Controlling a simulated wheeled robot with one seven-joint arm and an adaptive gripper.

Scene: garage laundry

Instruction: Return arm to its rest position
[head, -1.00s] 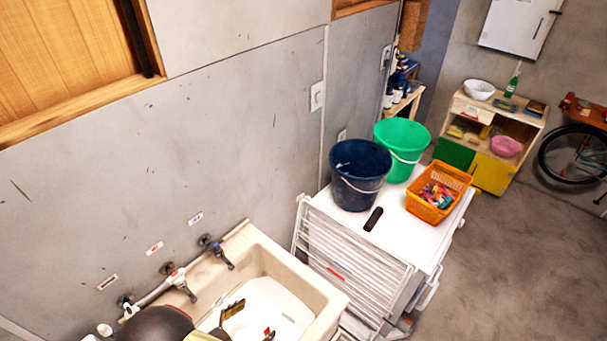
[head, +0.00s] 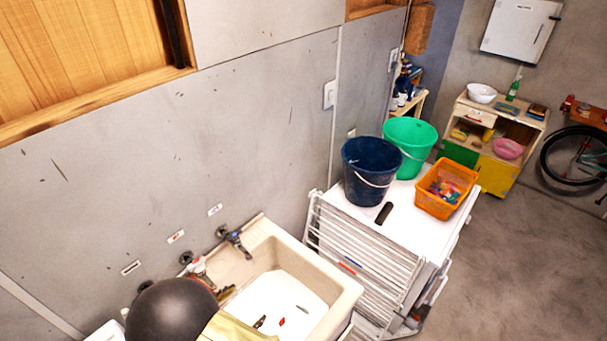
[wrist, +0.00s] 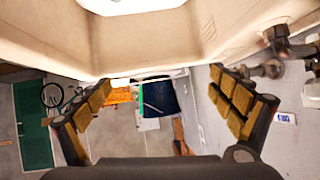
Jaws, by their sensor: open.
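My gripper (wrist: 162,88) is open and empty in the wrist view, with its gold-padded fingers spread wide apart. In that view the beige sink (wrist: 135,50) fills the top, close beyond the fingertips. In the head view, the dark rounded part and yellowish section of my arm show at the bottom, over the near left part of the sink (head: 345,302). My fingers cannot be made out clearly there.
Taps (head: 233,240) stick out from the grey wall behind the sink. Right of the sink, a white unit (head: 405,222) with a rack carries a dark blue bucket (head: 370,172), a green bucket (head: 411,145) and an orange basket (head: 446,188). Open floor (head: 520,260) lies at right.

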